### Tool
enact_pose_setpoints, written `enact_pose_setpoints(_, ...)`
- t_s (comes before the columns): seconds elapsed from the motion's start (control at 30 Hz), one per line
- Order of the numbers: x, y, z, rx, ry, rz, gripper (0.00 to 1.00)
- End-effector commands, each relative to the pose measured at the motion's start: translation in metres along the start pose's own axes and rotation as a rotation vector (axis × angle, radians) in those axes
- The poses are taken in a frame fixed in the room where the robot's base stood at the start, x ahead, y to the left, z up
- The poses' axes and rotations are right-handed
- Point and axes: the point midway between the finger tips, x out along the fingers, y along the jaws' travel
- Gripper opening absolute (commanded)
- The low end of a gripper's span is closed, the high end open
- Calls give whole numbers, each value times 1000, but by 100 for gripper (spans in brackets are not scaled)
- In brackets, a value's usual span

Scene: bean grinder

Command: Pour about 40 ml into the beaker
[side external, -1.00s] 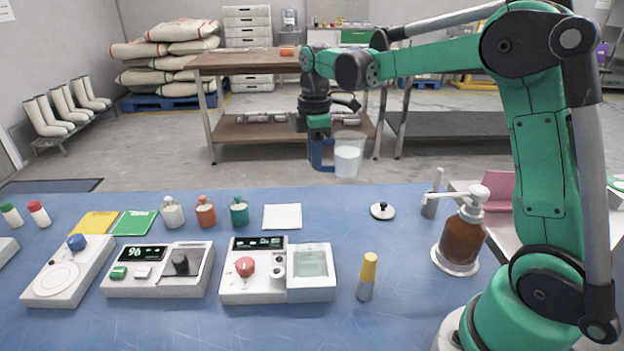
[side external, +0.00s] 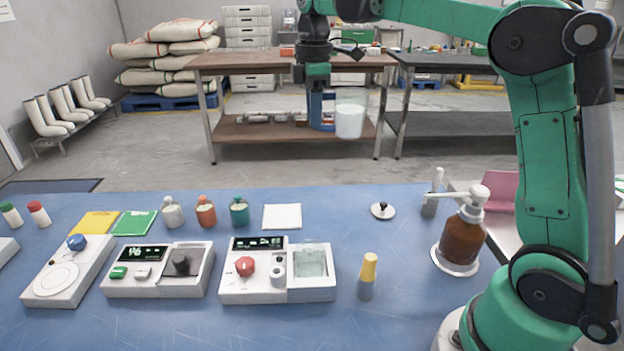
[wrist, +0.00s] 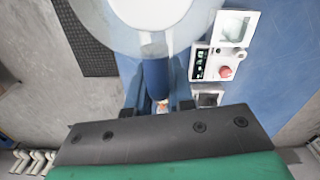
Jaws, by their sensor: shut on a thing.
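My gripper (side external: 318,84) is shut on the blue handle (side external: 321,108) of a clear jug (side external: 350,101) with white contents. The jug hangs upright or nearly so, high above the table's far edge. In the wrist view, the jug (wrist: 150,15) fills the top and its blue handle (wrist: 156,80) runs down between the fingers. No separate beaker can be made out with certainty. A clear square-walled vessel (side external: 310,262) sits on the right part of a white device (side external: 252,290) with a red knob, well below and left of the jug.
A brown pump bottle (side external: 462,240) stands right, near my arm's base. A yellow-topped vial (side external: 367,275) stands beside the device. Several small bottles and a second display unit (side external: 158,285) are left.

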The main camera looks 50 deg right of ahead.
Motion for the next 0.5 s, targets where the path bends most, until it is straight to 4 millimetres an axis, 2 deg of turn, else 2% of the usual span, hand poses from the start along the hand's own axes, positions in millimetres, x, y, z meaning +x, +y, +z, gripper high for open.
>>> enact_pose_setpoints(0.17, 31, 1, -6, 136, 0, 0, 0)
enact_pose_setpoints(0.27, 56, -1, -9, 246, -1, 0, 0)
enact_pose_setpoints(0.5, 113, -16, -10, 507, -1, 0, 0)
